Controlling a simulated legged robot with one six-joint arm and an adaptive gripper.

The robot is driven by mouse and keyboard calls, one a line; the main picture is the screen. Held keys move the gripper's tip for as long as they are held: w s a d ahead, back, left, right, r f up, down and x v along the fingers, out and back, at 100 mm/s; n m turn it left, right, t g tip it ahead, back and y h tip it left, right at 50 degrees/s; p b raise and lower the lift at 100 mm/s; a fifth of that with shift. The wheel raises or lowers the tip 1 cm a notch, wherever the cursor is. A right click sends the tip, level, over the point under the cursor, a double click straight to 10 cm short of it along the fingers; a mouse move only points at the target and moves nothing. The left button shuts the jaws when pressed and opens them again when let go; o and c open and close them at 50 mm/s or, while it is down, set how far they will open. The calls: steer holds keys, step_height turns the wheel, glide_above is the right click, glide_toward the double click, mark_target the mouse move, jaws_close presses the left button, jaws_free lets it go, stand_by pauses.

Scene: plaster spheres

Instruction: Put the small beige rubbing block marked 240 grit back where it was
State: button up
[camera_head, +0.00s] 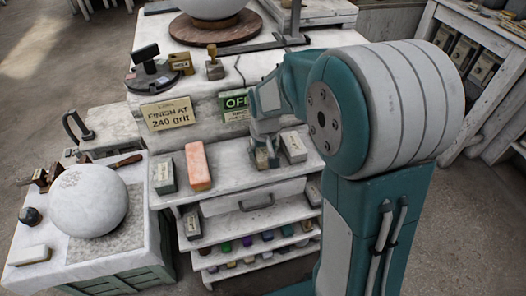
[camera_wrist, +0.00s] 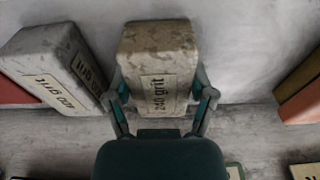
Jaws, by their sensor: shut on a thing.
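The small beige rubbing block (camera_wrist: 158,45), mottled and labelled "240 grit", sits between the two fingers of my gripper (camera_wrist: 160,103) in the wrist view. The fingers are shut on its sides. In the head view my gripper (camera_head: 264,152) is over the top shelf (camera_head: 232,178) of the white unit, left of a pale grey block (camera_head: 293,147). The held block is mostly hidden there by my gripper. I cannot tell whether it touches the shelf. A grey block (camera_wrist: 50,62) labelled "400 grit" stands close on the left in the wrist view, apart from the held one.
An orange-pink block (camera_head: 198,166) and a grey-green block (camera_head: 165,176) stand further left on the shelf. A plaster sphere (camera_head: 88,201) rests on the left table. Bare shelf shows between the orange-pink block and my gripper.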

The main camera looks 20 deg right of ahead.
mark_target(264, 153)
steer(key=o, duration=1.1)
steer(key=shift+f, duration=0.1)
steer(key=shift+o, duration=0.2)
step_height(264, 153, up, 11)
steer(key=s, duration=0.1)
steer(key=s+r+t, duration=0.2)
steer(key=s, duration=0.8)
steer(key=s+r+t, duration=0.2)
steer(key=s, duration=0.7)
steer(key=shift+s+r, duration=0.25)
steer(key=shift+s, duration=0.1)
